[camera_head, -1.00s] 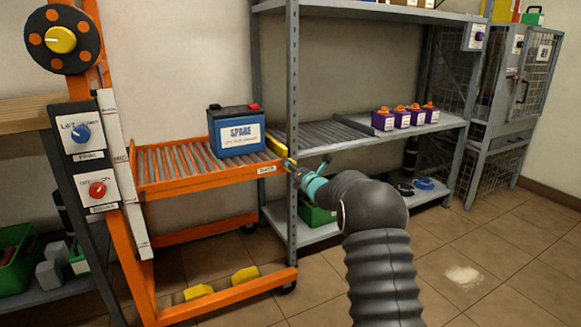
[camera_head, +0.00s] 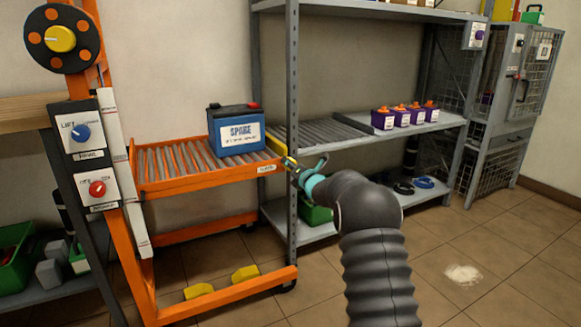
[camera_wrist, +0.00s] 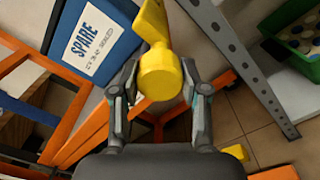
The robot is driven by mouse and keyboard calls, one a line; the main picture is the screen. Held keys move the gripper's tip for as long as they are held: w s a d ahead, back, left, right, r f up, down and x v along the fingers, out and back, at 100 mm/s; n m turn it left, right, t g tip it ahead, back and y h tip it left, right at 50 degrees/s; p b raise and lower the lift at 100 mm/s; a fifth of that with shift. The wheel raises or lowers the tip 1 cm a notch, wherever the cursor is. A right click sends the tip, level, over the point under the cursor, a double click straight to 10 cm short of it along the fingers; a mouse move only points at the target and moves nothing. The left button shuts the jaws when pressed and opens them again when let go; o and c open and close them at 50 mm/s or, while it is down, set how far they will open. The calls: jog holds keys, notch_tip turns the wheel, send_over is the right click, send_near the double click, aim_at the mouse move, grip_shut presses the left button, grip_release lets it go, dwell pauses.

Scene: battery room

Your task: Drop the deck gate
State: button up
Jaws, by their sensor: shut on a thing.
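The deck gate is a yellow bar (camera_head: 276,146) at the right end of the orange roller deck (camera_head: 155,187). In the wrist view its round yellow knob (camera_wrist: 160,76) sits between my fingers, with the yellow bar (camera_wrist: 152,22) running up behind it. My gripper (camera_head: 291,163) is shut on this yellow knob; it also shows in the wrist view (camera_wrist: 160,88). A blue battery (camera_head: 233,131) marked SPARE stands upright on the deck rollers beside the gate. In the wrist view the battery (camera_wrist: 95,38) is at upper left, apart from my fingers.
A grey shelf rack (camera_head: 291,215) stands right of the deck, its post close to my gripper. Its roller shelf holds several purple boxes (camera_head: 383,121). A lift control (camera_head: 78,133) is on the left post. Tiled floor at right is open, with a white patch (camera_head: 463,274).

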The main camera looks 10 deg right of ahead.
jog(key=m+b, duration=0.1)
jog(key=m, duration=0.7)
jog(key=shift+r+m, duration=0.1)
jog(key=shift+m, duration=0.3)
jog(key=m+p, duration=0.1)
jog(key=m, duration=0.3)
jog(key=shift+m+p, duration=0.85)
jog(key=shift+m, duration=1.65)
jog(key=o, duration=1.1)
jog(key=shift+o, duration=0.2)
jog(key=shift+s, duration=0.1)
